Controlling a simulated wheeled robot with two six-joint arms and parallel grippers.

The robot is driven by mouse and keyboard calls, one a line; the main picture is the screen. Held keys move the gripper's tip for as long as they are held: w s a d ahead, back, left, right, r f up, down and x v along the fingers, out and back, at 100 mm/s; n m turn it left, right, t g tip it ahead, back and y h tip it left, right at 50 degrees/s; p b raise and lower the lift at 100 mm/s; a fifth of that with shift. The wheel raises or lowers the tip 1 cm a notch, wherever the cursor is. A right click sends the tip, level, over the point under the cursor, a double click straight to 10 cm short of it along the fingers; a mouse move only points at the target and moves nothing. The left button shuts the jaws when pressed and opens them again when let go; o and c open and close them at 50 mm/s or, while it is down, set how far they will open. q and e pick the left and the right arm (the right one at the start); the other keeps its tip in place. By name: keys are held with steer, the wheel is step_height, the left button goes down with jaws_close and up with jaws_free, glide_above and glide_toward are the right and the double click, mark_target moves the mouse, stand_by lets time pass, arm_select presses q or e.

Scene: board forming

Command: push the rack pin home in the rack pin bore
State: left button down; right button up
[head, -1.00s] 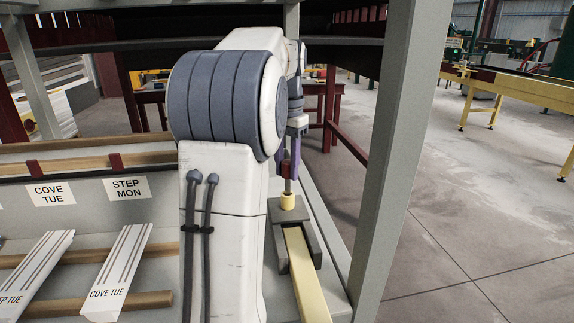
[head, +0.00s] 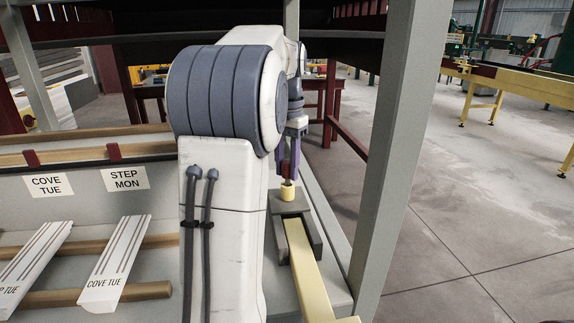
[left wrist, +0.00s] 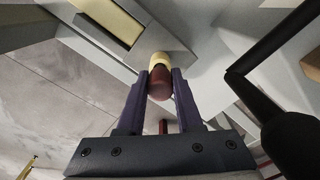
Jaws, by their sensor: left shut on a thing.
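My left gripper (head: 290,178) points down over a grey block (head: 313,237) at the right end of the rack. It is shut on the dark red rack pin (head: 283,171). In the left wrist view the pin's rounded red head (left wrist: 160,84) sits between the two purple fingertips (left wrist: 160,76). A pale yellow collar (head: 288,193) stands on the block directly below the red part, and it shows in the left wrist view (left wrist: 159,60) against the red head. The bore's opening is hidden, and how deep the pin sits cannot be told. My right gripper is not in view.
A long yellow bar (head: 309,273) runs from the block toward the front. A grey upright post (head: 388,140) stands close on the right. White mouldings (head: 113,265) lie on wooden rails to the left. Open concrete floor is beyond the post.

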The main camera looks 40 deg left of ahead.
arm_select(q)
steer(key=shift+f, duration=0.25)
steer(key=c, duration=0.5)
jaws_free()
steer(key=shift+r, duration=0.1)
step_height(320, 180, up, 10)
steer(key=p, duration=0.3)
steer(key=shift+r, duration=0.2)
